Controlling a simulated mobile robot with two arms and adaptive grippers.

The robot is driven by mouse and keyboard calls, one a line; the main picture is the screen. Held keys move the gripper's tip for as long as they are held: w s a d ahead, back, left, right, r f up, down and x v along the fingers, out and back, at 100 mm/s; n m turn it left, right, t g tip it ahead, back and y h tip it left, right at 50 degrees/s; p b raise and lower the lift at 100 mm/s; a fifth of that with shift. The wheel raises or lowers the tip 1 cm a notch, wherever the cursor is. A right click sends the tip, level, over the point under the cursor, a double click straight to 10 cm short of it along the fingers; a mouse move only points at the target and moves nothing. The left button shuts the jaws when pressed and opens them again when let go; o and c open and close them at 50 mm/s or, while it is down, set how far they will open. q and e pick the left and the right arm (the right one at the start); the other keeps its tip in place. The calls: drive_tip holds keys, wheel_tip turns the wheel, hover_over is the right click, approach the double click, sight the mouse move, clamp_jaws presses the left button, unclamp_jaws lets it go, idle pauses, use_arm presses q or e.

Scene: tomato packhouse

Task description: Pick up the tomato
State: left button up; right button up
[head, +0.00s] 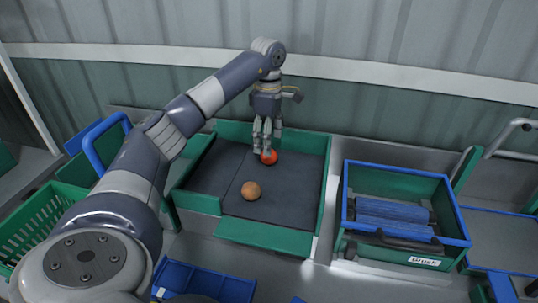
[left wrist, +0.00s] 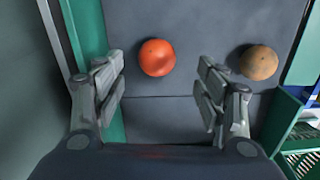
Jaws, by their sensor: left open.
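A red tomato (head: 269,157) lies on the dark mat of a green-edged tray (head: 262,236). In the left wrist view the tomato (left wrist: 156,57) sits ahead of and between the two fingers, apart from both. My left gripper (head: 267,150) points down right above the tomato, and its fingers hide part of it in the head view. In the left wrist view my left gripper (left wrist: 161,88) is open and empty. My right gripper is not in view.
A brownish-orange round fruit (head: 251,190) lies on the same mat, nearer the front; it also shows beside the right finger in the left wrist view (left wrist: 258,63). A blue-rimmed green crate (head: 405,177) stands to the right. A green basket (head: 38,220) stands left. The back wall is close behind.

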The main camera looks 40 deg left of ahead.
sight(268, 160)
use_arm(q)
drive_tip(key=shift+w+a+f, duration=0.1)
drive_tip(key=shift+f, duration=0.55)
wheel_tip(268, 160, down, 4)
drive_tip(key=shift+w+r+p, duration=0.1)
drive_tip(key=shift+r+p, duration=0.15)
drive_tip(key=shift+p, duration=0.65)
drive_tip(key=shift+f, duration=0.45)
use_arm(e)
drive_tip(key=shift+w+a+r, duration=0.75)
drive_tip(key=shift+a+r, duration=0.05)
drive_tip(key=shift+r, duration=0.2)
use_arm(q)
drive_tip(key=c, duration=0.8)
drive_tip(key=shift+c, duration=0.3)
use_arm(e)
drive_tip(key=shift+s+d, duration=0.15)
drive_tip(key=shift+d, duration=0.2)
